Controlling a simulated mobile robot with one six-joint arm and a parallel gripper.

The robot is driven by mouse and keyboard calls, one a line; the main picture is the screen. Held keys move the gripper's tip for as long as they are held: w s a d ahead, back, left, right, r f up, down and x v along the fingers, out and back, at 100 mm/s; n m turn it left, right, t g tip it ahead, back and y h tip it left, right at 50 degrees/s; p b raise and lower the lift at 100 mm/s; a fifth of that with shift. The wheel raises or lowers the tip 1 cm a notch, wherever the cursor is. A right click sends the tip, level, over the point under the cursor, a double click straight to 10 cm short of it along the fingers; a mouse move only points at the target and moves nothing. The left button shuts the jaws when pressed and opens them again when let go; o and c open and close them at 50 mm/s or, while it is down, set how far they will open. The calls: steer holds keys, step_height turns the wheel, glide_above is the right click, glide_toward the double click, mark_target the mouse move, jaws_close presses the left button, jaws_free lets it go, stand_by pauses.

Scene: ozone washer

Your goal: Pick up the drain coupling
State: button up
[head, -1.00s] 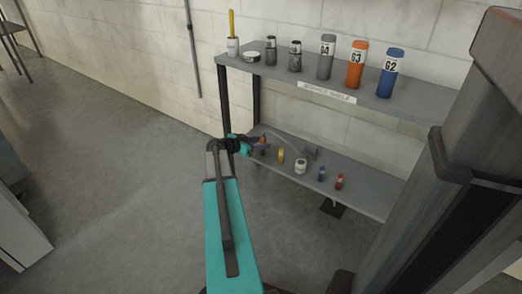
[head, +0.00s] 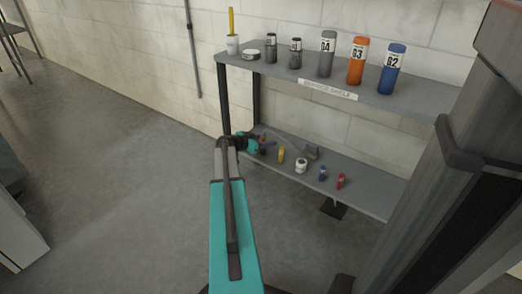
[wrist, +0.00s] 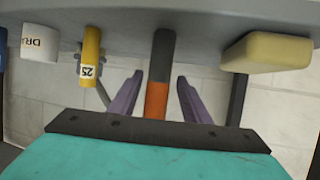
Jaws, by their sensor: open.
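A white cylinder (wrist: 39,43) with a partly cut-off label starting "DRA" is at the left in the wrist view. It looks like the drain coupling and matches the small white jar (head: 301,165) on the lower shelf in the head view. My gripper (wrist: 160,98) is open, its two purple fingers apart. A grey and orange cylinder (wrist: 160,70) shows between the fingers; I cannot tell how deep it sits between them. In the head view my gripper (head: 264,146) is at the left end of the lower shelf, left of the white jar.
The lower shelf (head: 365,198) also holds a yellow cylinder (head: 281,154), a blue bottle (head: 322,173) and a red bottle (head: 340,181). A beige block (wrist: 267,52) is right in the wrist view. The upper shelf (head: 400,104) overhangs with several canisters. Open floor lies left.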

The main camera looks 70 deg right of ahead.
steer(key=shift+s+d+f, duration=0.25)
steer(key=shift+d, duration=0.3)
jaws_close()
